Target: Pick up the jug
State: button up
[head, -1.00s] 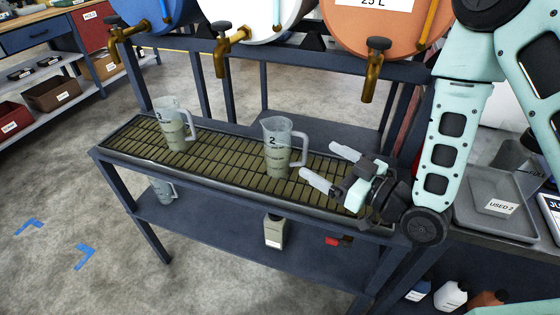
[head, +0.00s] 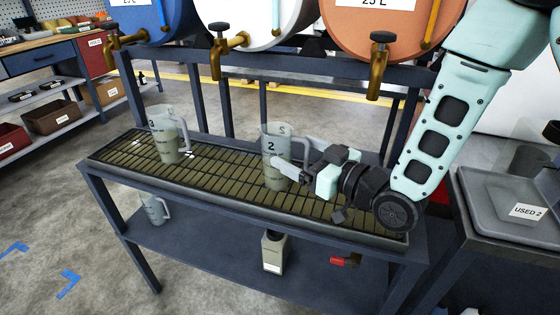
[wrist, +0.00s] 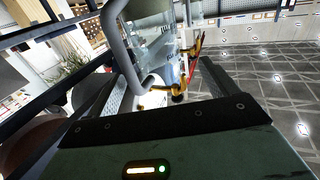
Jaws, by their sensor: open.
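A clear grey jug marked 2 (head: 275,150) stands upright on the drip grate, with its handle towards my gripper (head: 298,158). My gripper is open and level at the jug's right side. One finger overlaps the front of the jug in the head view; the other is near the handle. In the wrist view the jug (wrist: 152,38) and its curved handle (wrist: 118,45) show ahead, between the lines of the two fingers. I cannot tell whether a finger touches it. A second jug marked 3 (head: 165,135) stands on the grate's left end. Another jug (head: 155,209) sits on the lower shelf.
The grate (head: 215,180) lies on a dark metal stand. Blue, white and orange drums (head: 375,25) with brass taps (head: 378,70) hang above it. A grey tray labelled USED 2 (head: 500,215) is at the right. A bottle (head: 273,250) stands on the lower shelf.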

aim_at(289, 149)
jog(key=x, duration=0.4)
jog(key=shift+w+a+f+p, duration=0.1)
jog(key=shift+w+f+p, duration=0.2)
jog(key=shift+w+p, duration=0.05)
jog(key=c, duration=1.1)
jog(key=shift+c, duration=0.2)
